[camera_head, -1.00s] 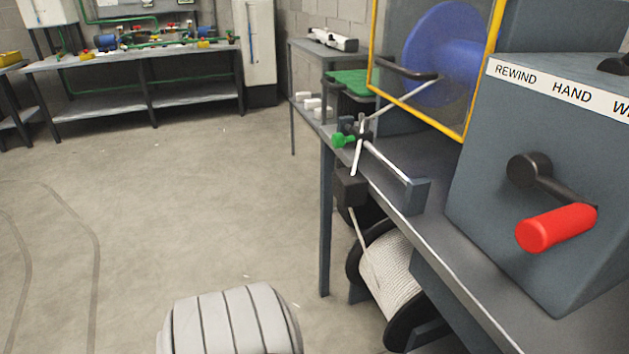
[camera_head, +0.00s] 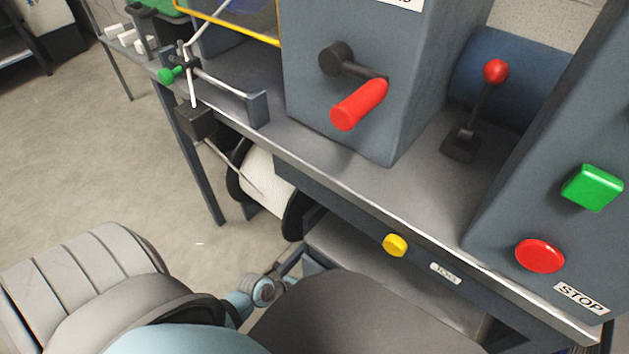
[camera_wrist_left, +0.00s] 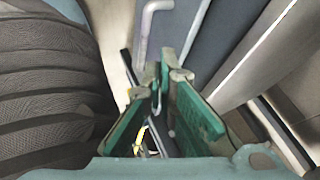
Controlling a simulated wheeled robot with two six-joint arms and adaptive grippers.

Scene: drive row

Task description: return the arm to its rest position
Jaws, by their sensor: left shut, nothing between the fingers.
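My left gripper shows in the left wrist view (camera_wrist_left: 163,82), its green-sided fingers converging with the tips together and nothing between them. In the head view, grey and pale blue links of my own arm fill the bottom left and lower middle, in front of the bench (camera_head: 375,200). A small pale blue and grey jointed part of mine shows beside the bench's lower frame; I cannot make out fingertips there. My right gripper is in neither view.
On the bench are a red-handled crank (camera_head: 358,104), a lever with a red knob (camera_head: 495,71), a green button (camera_head: 592,187) and a red stop button (camera_head: 540,256). A yellow button (camera_head: 395,245) is on the front edge. A white rope spool (camera_head: 267,185) sits below.

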